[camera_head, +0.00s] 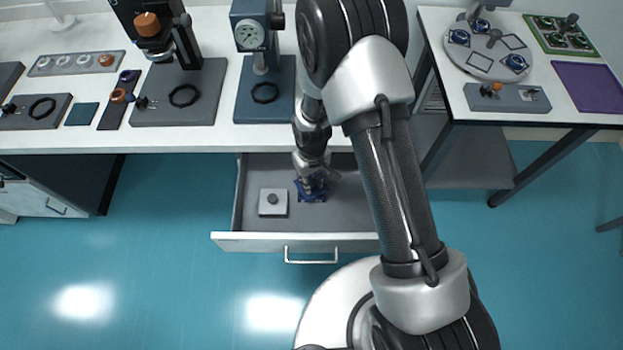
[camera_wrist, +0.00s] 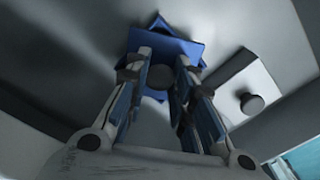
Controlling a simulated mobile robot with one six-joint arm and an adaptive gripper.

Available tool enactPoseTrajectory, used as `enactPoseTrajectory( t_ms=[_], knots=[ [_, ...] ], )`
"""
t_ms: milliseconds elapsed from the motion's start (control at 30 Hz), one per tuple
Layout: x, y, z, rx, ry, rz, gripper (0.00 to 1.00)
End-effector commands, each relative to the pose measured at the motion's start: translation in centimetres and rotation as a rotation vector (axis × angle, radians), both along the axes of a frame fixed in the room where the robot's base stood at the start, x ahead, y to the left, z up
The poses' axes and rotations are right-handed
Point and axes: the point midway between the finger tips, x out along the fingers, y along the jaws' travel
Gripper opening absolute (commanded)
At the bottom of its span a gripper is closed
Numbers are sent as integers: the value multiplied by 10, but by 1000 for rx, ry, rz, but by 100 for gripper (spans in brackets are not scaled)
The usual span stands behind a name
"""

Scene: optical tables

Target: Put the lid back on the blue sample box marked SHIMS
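The blue sample box (camera_wrist: 157,18) is in the open drawer, below my gripper. Its corners show around the blue lid, turned at an angle to it. The blue lid (camera_wrist: 189,48) with a round dark knob is over the box. I cannot tell whether it touches the box. My gripper (camera_wrist: 160,70) points down into the drawer, with a finger on each side of the knob, and looks shut on it. In the head view, my gripper (camera_head: 312,180) hides part of the blue box and lid (camera_head: 313,195). No SHIMS marking is readable.
A pale grey box (camera_head: 272,202) with a dark knob is in the drawer, left of the blue box; it also shows in the wrist view (camera_wrist: 232,80). The drawer (camera_head: 345,215) stands out below the white bench (camera_head: 215,137), its walls around my gripper.

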Motion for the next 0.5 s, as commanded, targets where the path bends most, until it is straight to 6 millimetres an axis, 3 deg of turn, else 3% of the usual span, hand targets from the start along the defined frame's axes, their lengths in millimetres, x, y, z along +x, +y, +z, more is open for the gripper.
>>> enactPoseTrajectory(
  t_ms=[333, 500],
  knots=[
    [0, 0, 0, 0, 0, 0, 46],
    [0, 0, 0, 0, 0, 0, 46]
  ],
)
